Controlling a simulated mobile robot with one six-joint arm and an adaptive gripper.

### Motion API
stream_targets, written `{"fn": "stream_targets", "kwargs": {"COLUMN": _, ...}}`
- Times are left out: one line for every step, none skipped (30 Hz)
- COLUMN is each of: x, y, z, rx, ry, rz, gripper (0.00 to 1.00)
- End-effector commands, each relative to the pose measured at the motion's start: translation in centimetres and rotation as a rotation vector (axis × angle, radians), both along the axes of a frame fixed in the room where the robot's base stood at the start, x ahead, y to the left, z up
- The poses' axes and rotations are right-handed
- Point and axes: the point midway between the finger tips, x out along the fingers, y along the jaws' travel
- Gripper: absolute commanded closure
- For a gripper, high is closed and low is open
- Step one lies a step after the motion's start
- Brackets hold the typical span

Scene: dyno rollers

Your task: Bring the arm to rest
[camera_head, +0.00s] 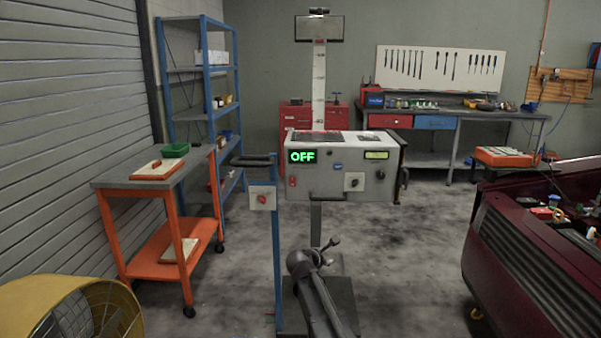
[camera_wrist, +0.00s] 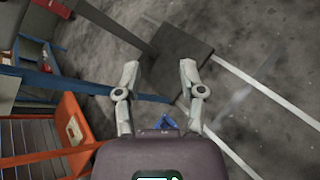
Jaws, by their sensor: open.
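My arm reaches forward from the bottom middle of the head view, low in front of a grey control console (camera_head: 330,187). My gripper (camera_wrist: 159,68) is open in the wrist view, its two fingers spread apart with nothing between them. Beyond the fingers the wrist view shows a dark square plate (camera_wrist: 180,62) on the grey floor.
The console shows a green OFF display (camera_head: 309,156). A blue post (camera_head: 277,255) with a switch box (camera_head: 263,197) stands just left of my arm. An orange cart (camera_head: 170,252) is left, a dark red car (camera_head: 530,250) right, a yellow fan (camera_head: 75,310) lower left. Floor right of my arm is open.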

Motion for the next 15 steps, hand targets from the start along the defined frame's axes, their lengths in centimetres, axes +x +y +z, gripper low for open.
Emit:
{"fn": "stream_targets", "kwargs": {"x": -1.9, "y": -1.6, "z": -0.7, "rx": 0.087, "ry": -0.001, "rz": -0.072, "gripper": 0.49}}
{"fn": "stream_targets", "kwargs": {"x": -2.8, "y": -2.3, "z": -1.2, "rx": 0.142, "ry": -0.002, "rz": -0.116, "gripper": 0.49}}
{"fn": "stream_targets", "kwargs": {"x": -3.9, "y": -3.1, "z": -1.8, "rx": 0.212, "ry": -0.003, "rz": -0.175, "gripper": 0.49}}
{"fn": "stream_targets", "kwargs": {"x": -4.8, "y": -3.8, "z": -2.3, "rx": 0.264, "ry": -0.005, "rz": -0.221, "gripper": 0.49}}
{"fn": "stream_targets", "kwargs": {"x": -5.7, "y": -4.4, "z": -2.7, "rx": 0.315, "ry": -0.006, "rz": -0.267, "gripper": 0.49}}
{"fn": "stream_targets", "kwargs": {"x": -6.9, "y": -5.1, "z": -3.3, "rx": 0.381, "ry": -0.007, "rz": -0.33, "gripper": 0.49}}
{"fn": "stream_targets", "kwargs": {"x": -7.8, "y": -5.6, "z": -3.7, "rx": 0.43, "ry": -0.008, "rz": -0.377, "gripper": 0.49}}
{"fn": "stream_targets", "kwargs": {"x": -8.7, "y": -6.1, "z": -4.2, "rx": 0.48, "ry": -0.009, "rz": -0.426, "gripper": 0.49}}
{"fn": "stream_targets", "kwargs": {"x": -10.0, "y": -6.7, "z": -4.7, "rx": 0.541, "ry": -0.011, "rz": -0.491, "gripper": 0.49}}
{"fn": "stream_targets", "kwargs": {"x": -10.9, "y": -7.1, "z": -5.1, "rx": 0.588, "ry": -0.012, "rz": -0.54, "gripper": 0.49}}
{"fn": "stream_targets", "kwargs": {"x": -11.9, "y": -7.4, "z": -5.5, "rx": 0.633, "ry": -0.012, "rz": -0.591, "gripper": 0.49}}
{"fn": "stream_targets", "kwargs": {"x": -13.2, "y": -7.9, "z": -6.0, "rx": 0.69, "ry": -0.013, "rz": -0.659, "gripper": 0.49}}
{"fn": "stream_targets", "kwargs": {"x": -14.1, "y": -8.2, "z": -6.4, "rx": 0.733, "ry": -0.014, "rz": -0.71, "gripper": 0.49}}
{"fn": "stream_targets", "kwargs": {"x": -15.1, "y": -8.5, "z": -6.7, "rx": 0.774, "ry": -0.014, "rz": -0.762, "gripper": 0.49}}
{"fn": "stream_targets", "kwargs": {"x": -16.4, "y": -8.8, "z": -7.2, "rx": 0.827, "ry": -0.014, "rz": -0.832, "gripper": 0.49}}
